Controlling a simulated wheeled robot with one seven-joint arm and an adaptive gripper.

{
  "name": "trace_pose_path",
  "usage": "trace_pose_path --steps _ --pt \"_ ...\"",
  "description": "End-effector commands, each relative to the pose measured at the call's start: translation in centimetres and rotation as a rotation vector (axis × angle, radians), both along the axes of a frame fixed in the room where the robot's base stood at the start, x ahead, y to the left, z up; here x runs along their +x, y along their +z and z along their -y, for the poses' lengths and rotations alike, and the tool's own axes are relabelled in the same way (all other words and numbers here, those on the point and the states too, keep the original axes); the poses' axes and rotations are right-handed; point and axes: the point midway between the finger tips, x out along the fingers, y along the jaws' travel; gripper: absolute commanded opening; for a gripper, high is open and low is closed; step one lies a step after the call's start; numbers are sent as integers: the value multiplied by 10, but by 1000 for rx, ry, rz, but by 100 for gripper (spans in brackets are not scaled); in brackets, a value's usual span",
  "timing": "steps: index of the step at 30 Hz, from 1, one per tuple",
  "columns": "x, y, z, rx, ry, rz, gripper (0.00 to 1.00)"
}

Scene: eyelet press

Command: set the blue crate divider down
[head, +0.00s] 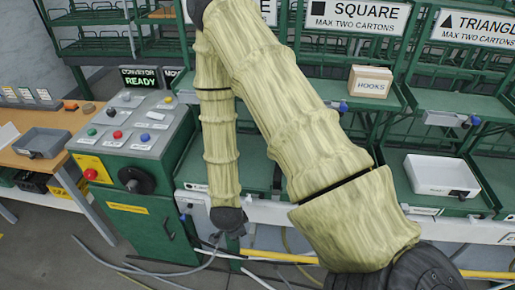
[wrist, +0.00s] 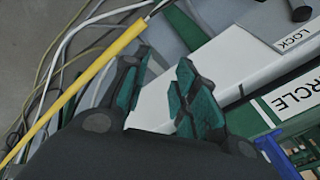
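My gripper (wrist: 162,72) shows in the wrist view with its two teal-padded fingers apart. I see nothing held between them; a white rail (wrist: 225,62) lies behind them. I cannot clearly identify a blue crate divider.
A control panel (head: 135,125) with buttons and a READY display stands left. A white tray (head: 441,175) and a HOOKS carton (head: 370,82) are on the racks at right. Cables and a yellow pipe (wrist: 75,90) run low.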

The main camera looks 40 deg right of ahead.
Motion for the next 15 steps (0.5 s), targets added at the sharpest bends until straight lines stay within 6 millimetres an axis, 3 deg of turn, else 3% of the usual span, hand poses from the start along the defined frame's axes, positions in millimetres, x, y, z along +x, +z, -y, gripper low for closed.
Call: trace_pose_path --steps 6,15 --pt "-64 -44 -24 -56 638 -201 28" --pt "-154 -82 -57 -44 1451 -372 28"
